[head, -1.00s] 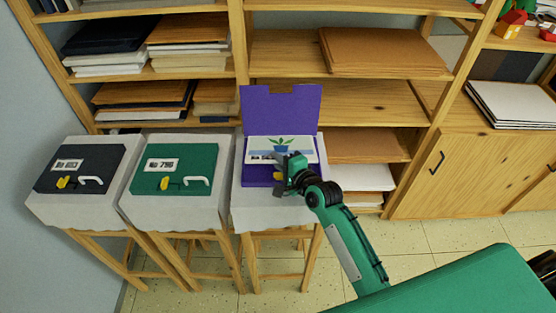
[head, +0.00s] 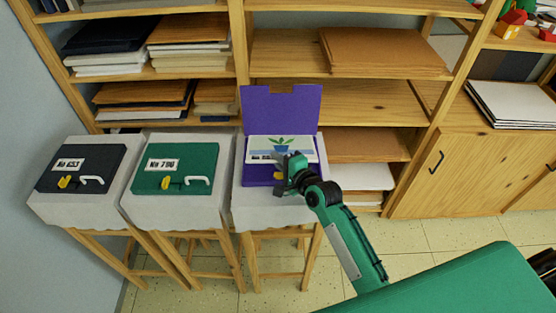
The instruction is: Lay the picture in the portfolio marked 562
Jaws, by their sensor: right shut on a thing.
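The picture (head: 293,143), a white sheet with a green plant in a blue pot, is at the open purple portfolio (head: 281,108), over its lower half. The portfolio's lid stands up behind it. I cannot tell whether the picture rests on the portfolio's floor or is just above it. My right gripper (head: 283,164) is shut on the picture's near edge. It hides part of that edge and the portfolio's front. I cannot read a number on the purple portfolio. My left gripper is not in view.
A closed green portfolio (head: 195,174), marked about 796, and a closed dark portfolio (head: 105,158), perhaps marked 653, lie on cloth-covered stands to the left. A wooden shelf (head: 340,98) with stacked boards and paper stands behind. Tiled floor is free in front.

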